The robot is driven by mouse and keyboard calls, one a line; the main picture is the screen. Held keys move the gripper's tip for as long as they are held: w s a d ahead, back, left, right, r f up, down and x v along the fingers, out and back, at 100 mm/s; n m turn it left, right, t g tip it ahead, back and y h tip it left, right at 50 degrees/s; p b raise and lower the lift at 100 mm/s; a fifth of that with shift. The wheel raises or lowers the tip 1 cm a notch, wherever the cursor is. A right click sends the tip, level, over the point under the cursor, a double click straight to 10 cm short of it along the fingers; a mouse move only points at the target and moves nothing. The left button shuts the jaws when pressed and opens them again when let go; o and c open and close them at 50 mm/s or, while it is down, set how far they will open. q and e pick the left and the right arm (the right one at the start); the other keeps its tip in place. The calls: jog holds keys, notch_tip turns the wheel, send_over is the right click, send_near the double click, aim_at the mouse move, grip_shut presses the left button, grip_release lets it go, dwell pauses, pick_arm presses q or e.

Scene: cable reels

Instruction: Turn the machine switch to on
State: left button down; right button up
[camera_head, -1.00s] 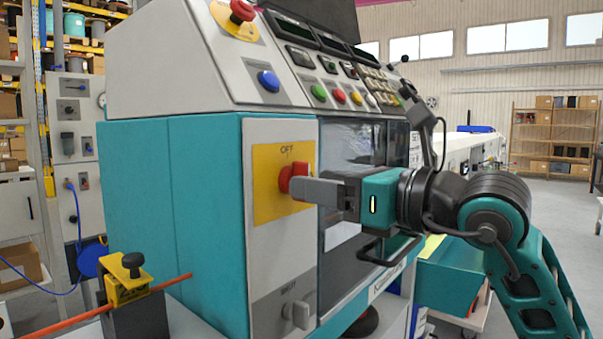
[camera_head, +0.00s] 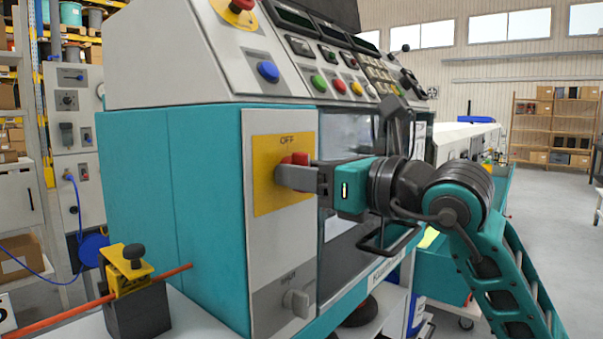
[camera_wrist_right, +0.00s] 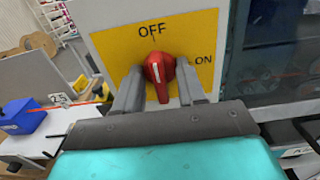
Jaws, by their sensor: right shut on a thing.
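The red machine switch (camera_head: 299,159) sits on a yellow plate (camera_head: 268,192) on the machine's grey front panel. In the right wrist view the red knob (camera_wrist_right: 158,70) lies between my two grey fingers, and the plate carries the words OFF at the top and ON at the right. A white line on the knob's face points up, roughly towards OFF. My right gripper (camera_head: 296,178) is shut on the knob, coming in from the right; it also shows in the right wrist view (camera_wrist_right: 159,90). My left gripper is not in view.
A grey lower knob (camera_head: 296,302) is on the same panel. Coloured push buttons, among them a blue one (camera_head: 268,71), and a red emergency stop (camera_head: 240,6) are above. A yellow clamp (camera_head: 126,270) with an orange cable (camera_head: 60,318) stands at lower left.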

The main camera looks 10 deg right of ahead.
jog(key=m+p, duration=0.1)
jog(key=m, duration=0.1)
jog(key=shift+r+m, duration=0.1)
jog(key=shift+m, duration=0.2)
jog(key=m+p, duration=0.1)
jog(key=m, duration=0.2)
jog(key=shift+m+p, duration=0.85)
jog(key=shift+m, duration=0.35)
jog(key=shift+r+m+p, duration=0.1)
jog(key=shift+m+p, duration=0.65)
jog(key=shift+m, duration=0.25)
jog(key=shift+m+p, duration=1.05)
jog(key=shift+m, duration=0.05)
jog(key=m+p, duration=0.2)
jog(key=p, duration=0.1)
jog(key=shift+m, duration=0.4)
jog(key=shift+m+p, duration=0.4)
jog(key=shift+p, duration=0.1)
jog(key=shift+m+p, duration=0.7)
jog(key=shift+p, duration=0.35)
jog(key=o, duration=0.8)
jog(key=shift+f, duration=0.2)
jog(key=shift+c, duration=0.2)
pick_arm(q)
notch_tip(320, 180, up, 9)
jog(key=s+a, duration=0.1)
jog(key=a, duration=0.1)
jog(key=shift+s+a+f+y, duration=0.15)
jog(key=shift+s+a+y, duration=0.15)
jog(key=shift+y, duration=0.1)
